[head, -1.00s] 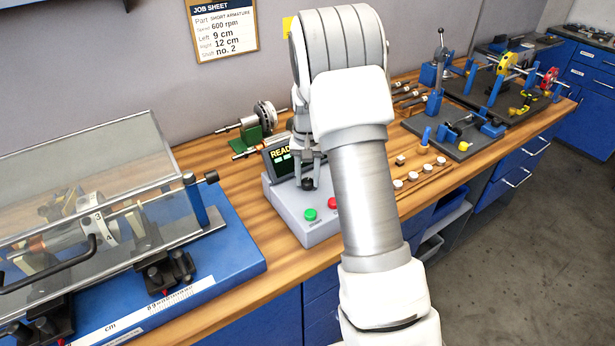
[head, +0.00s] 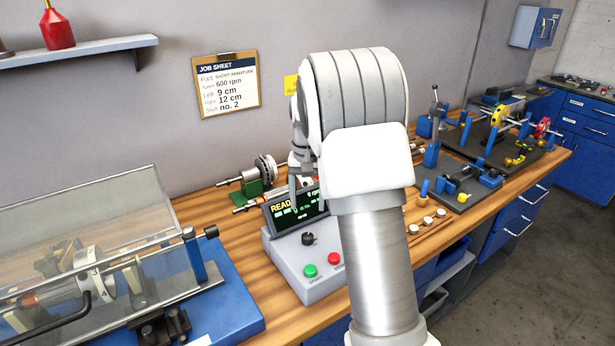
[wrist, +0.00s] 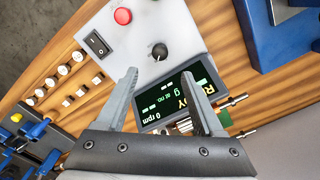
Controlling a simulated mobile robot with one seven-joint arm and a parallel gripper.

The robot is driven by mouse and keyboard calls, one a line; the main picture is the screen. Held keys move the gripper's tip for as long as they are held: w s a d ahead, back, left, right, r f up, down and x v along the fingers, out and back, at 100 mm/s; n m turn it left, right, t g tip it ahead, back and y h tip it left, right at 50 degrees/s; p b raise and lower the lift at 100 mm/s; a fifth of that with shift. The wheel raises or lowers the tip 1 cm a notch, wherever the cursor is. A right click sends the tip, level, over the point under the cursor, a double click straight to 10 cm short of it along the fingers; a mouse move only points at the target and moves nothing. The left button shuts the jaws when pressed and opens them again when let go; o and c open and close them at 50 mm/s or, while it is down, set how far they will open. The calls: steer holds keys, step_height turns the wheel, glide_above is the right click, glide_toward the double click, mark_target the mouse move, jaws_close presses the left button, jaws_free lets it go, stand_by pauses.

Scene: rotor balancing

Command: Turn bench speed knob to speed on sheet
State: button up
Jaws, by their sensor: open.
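The black speed knob (head: 308,238) sits on the sloped grey control box (head: 318,284), below a dark display (head: 296,210) reading READY and 0 rpm. In the wrist view the knob (wrist: 159,50) shows a pale pointer mark; its exact setting is too small to read. My gripper (wrist: 158,70) is open and empty, its fingers apart and clear of the knob. In the head view it is mostly hidden by my arm, above the display. The job sheet (head: 226,84) on the wall reads 600 rpm, left 9 cm, right 12 cm.
A green button (head: 310,271) and red button (head: 334,258) sit close below the knob; a black rocker switch (wrist: 98,43) is beside them. The clear-covered balancing bench (head: 90,250) stands left. A rotor on a green stand (head: 252,182) is behind the box.

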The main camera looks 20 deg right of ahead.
step_height(320, 180, up, 7)
stand_by(0.6)
steer(key=s+a+r+n+t, duration=0.1)
steer(key=s+a+r, duration=0.25)
steer(key=s, duration=0.35)
steer(key=s+a+r+n+t, duration=0.2)
steer(key=s+a+r, duration=0.1)
steer(key=s+r, duration=0.25)
steer(key=s+a+f+n+t, duration=0.1)
steer(key=s+a, duration=0.1)
steer(key=s, duration=0.6)
steer(key=s+a+f+n+t, duration=0.1)
steer(key=s+a+f, duration=0.1)
steer(key=s, duration=0.6)
steer(key=shift+s+a+f+n+t, duration=0.2)
steer(key=shift+s+f+n+t, duration=0.1)
steer(key=shift+s, duration=0.1)
